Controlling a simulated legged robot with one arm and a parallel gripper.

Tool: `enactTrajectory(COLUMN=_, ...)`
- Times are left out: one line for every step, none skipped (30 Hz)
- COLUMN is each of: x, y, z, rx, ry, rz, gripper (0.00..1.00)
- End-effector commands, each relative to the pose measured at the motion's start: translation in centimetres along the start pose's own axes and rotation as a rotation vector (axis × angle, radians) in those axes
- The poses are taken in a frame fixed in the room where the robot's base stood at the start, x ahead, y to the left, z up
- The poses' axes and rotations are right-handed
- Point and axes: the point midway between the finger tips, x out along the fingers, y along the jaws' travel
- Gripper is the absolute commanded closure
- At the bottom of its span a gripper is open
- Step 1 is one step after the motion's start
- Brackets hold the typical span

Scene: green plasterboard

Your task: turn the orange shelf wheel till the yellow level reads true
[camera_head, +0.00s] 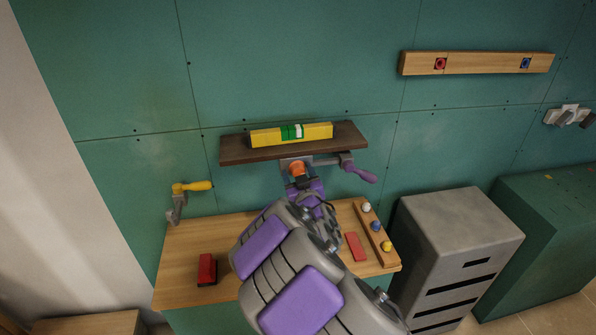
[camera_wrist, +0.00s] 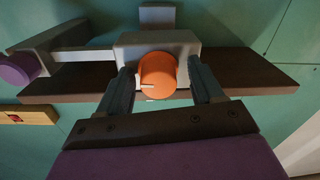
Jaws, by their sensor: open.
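The orange shelf wheel (camera_wrist: 158,74) sits on a grey block under the dark shelf (camera_head: 235,150); in the head view the wheel (camera_head: 298,168) shows just above my arm. A pale mark shows on the wheel's face in the wrist view. My gripper (camera_wrist: 160,82) is open, with one finger on each side of the wheel; I cannot tell whether they touch it. The yellow level (camera_head: 265,136) lies on the shelf, with a green and white middle. The shelf and level look tilted, right end higher in the head view. The bubble is too small to read.
A purple-handled crank (camera_head: 360,173) sticks out right of the wheel, under the shelf. A yellow-handled crank (camera_head: 192,187) is on the wall at left. The wooden bench (camera_head: 190,250) below holds a red block (camera_head: 207,268), a red flat piece (camera_head: 356,247) and a knob strip. A grey cabinet (camera_head: 455,230) stands right.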

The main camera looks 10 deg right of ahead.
Motion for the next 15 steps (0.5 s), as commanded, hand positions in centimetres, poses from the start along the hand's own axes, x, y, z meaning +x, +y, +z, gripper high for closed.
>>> enactTrajectory(x=0.0, y=0.06, z=0.02, rx=0.0, ry=0.0, rz=0.0, gripper=0.34)
enactTrajectory(x=0.01, y=0.11, z=0.03, rx=0.001, ry=0.0, rz=0.0, gripper=0.34)
enactTrajectory(x=0.02, y=0.17, z=0.05, rx=0.002, ry=0.0, rz=0.0, gripper=0.34)
enactTrajectory(x=0.03, y=0.18, z=0.06, rx=0.002, ry=0.0, rz=0.0, gripper=0.34)
enactTrajectory(x=0.04, y=0.19, z=0.08, rx=0.002, ry=0.0, rz=0.0, gripper=0.36)
enactTrajectory(x=0.06, y=0.28, z=0.11, rx=0.003, ry=-0.001, rz=0.0, gripper=0.4)
enactTrajectory(x=0.06, y=0.34, z=0.12, rx=0.003, ry=0.0, rz=0.0, gripper=0.42)
enactTrajectory(x=0.06, y=0.42, z=0.14, rx=0.004, ry=-0.001, rz=0.0, gripper=0.45)
enactTrajectory(x=0.06, y=0.49, z=0.16, rx=0.005, ry=0.0, rz=0.0, gripper=0.49)
enactTrajectory(x=0.06, y=0.52, z=0.15, rx=0.005, ry=0.0, rz=0.0, gripper=0.52)
enactTrajectory(x=0.06, y=0.53, z=0.16, rx=0.005, ry=0.0, rz=0.001, gripper=0.55)
enactTrajectory(x=0.06, y=0.51, z=0.15, rx=0.005, ry=0.0, rz=0.001, gripper=0.59)
enactTrajectory(x=0.06, y=0.47, z=0.14, rx=0.004, ry=0.0, rz=0.001, gripper=0.62)
enactTrajectory(x=0.06, y=0.43, z=0.14, rx=0.004, ry=0.0, rz=0.001, gripper=0.64)
enactTrajectory(x=0.05, y=0.38, z=0.13, rx=0.003, ry=-0.001, rz=0.001, gripper=0.68)
